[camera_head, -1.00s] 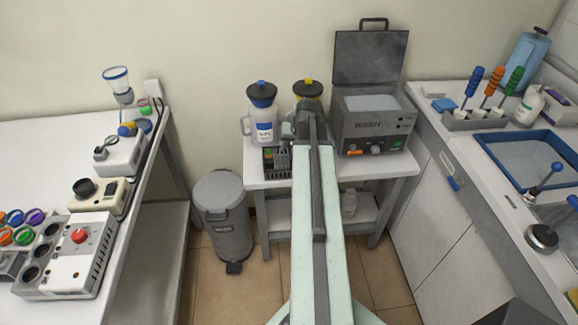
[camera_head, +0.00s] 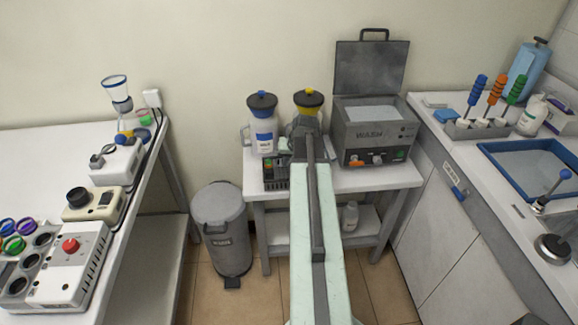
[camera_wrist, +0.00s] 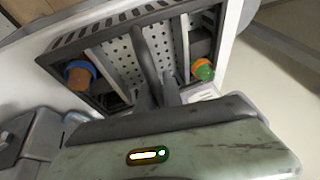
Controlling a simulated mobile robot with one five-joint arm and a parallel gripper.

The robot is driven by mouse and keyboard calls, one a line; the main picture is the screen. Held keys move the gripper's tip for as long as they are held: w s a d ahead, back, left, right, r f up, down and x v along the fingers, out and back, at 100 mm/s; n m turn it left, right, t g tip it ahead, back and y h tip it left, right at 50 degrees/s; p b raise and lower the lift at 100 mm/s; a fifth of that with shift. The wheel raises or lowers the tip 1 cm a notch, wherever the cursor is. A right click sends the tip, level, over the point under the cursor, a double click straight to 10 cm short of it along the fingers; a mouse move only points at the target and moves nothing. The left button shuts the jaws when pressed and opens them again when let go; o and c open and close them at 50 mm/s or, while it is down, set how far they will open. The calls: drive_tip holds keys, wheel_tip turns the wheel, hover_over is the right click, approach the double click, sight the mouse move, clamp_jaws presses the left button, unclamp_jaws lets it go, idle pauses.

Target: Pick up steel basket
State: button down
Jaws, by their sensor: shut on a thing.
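The steel basket is a dark grey slotted box (camera_wrist: 66,43) with a perforated floor, filling the upper part of the wrist view. A brown piece with a blue ring and an orange-and-green piece sit in its ends. My gripper (camera_wrist: 158,96) is shut on the bar-like handle (camera_wrist: 143,50) across the basket's middle. In the head view, part of the basket (camera_head: 271,184) shows left of my arm, at the small white table's front. My arm hides the rest of it and the gripper fingers. I cannot tell whether it touches the table.
Benches (camera_head: 30,150) flank both sides.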

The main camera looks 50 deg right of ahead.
wheel_tip(320, 180, up, 10)
drive_tip(key=p, duration=0.9)
drive_tip(key=shift+p, duration=0.3)
